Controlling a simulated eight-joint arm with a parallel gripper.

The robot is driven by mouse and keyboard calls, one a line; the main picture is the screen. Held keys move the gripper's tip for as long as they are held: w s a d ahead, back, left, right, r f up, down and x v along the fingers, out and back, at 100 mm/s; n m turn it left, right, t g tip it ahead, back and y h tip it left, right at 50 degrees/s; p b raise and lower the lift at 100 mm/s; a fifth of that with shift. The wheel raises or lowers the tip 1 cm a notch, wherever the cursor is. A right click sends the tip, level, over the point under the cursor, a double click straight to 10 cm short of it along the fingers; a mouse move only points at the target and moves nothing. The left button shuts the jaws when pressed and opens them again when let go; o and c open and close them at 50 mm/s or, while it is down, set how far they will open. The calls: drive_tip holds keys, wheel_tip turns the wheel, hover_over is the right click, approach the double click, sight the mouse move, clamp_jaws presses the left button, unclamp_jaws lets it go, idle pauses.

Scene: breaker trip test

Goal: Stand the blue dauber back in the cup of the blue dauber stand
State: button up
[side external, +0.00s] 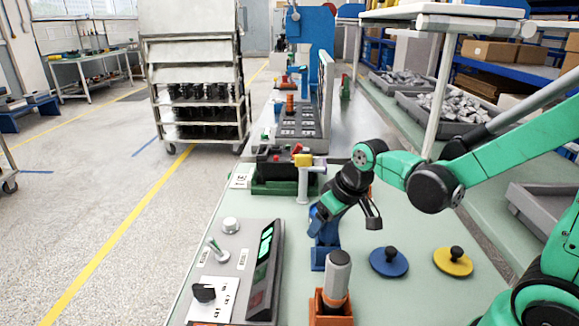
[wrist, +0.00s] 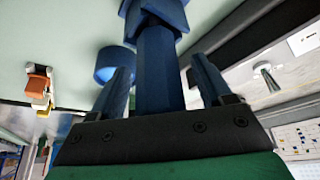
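My gripper (side external: 321,213) tilts down and left, low over the mat, right at the blue dauber stand (side external: 325,257). In the wrist view, a blue cylinder with a wider angular part at its far end, seemingly the blue dauber (wrist: 158,70), lies between the two fingers of my gripper (wrist: 160,66). Its near end is hidden behind the palm. I cannot tell whether the fingers touch it. A round blue ring (wrist: 115,58) shows behind the left finger. I cannot tell whether this is the stand's cup.
An orange stand (side external: 331,311) holds an upright grey-topped dauber (side external: 337,275) in front. A blue disc (side external: 388,264) and a yellow disc (side external: 453,263), both black-knobbed, lie to the right. A control panel (side external: 236,265) is at left, and a green-based fixture (side external: 288,183) stands behind.

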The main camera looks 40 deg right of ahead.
idle(0.3)
drive_tip(key=shift+v, duration=2.85)
drive_tip(key=shift+s+a+r+t, duration=0.3)
drive_tip(key=shift+s+a+t, duration=0.4)
drive_tip(key=shift+a, duration=0.2)
drive_tip(key=shift+s+a+r+t, duration=0.35)
drive_tip(key=shift+s+a+t, duration=0.25)
drive_tip(key=shift+s+a, duration=0.25)
